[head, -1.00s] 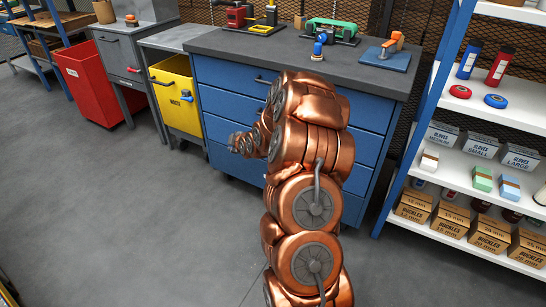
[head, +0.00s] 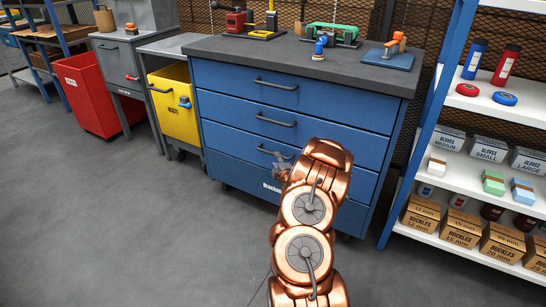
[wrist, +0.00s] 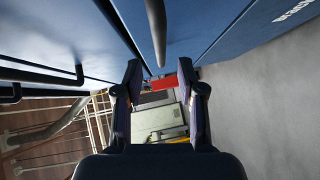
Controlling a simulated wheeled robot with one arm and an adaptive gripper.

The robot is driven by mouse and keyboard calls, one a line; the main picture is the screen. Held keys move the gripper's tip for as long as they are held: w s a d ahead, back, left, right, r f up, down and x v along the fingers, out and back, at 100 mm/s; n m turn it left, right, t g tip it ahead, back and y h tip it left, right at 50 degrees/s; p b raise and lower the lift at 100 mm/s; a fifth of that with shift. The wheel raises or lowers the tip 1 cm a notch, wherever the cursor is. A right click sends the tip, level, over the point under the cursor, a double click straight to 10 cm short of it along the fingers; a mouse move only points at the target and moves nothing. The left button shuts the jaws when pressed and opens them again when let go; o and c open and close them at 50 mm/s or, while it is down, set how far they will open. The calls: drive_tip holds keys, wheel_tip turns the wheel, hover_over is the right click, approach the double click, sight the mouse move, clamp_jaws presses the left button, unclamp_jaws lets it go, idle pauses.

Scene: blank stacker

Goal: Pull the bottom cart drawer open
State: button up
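The blue cart (head: 225,102) stands ahead with its drawers closed. Three dark bar handles show one above another in the head view: the top handle (head: 276,85), the middle handle (head: 276,120) and the lowest visible handle (head: 272,153). A white label (head: 271,187) is on the panel below them. My gripper (head: 283,163) is by the lowest visible handle, partly hidden by my arm. In the wrist view my gripper (wrist: 161,82) is open, and that handle (wrist: 156,32) lines up with the gap between the fingers. I cannot tell whether they touch.
A yellow bin (head: 175,112) and red bin (head: 88,95) stand left of the cart. A white shelf unit with a blue post (head: 416,145) is close on its right. Tools stand on the worktop (head: 250,50). The grey floor (head: 130,225) in front is clear.

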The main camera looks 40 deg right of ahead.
drive_tip(key=shift+b+x, duration=0.65)
drive_tip(key=shift+x, duration=2.45)
drive_tip(key=shift+a, duration=0.1)
clamp_jaws()
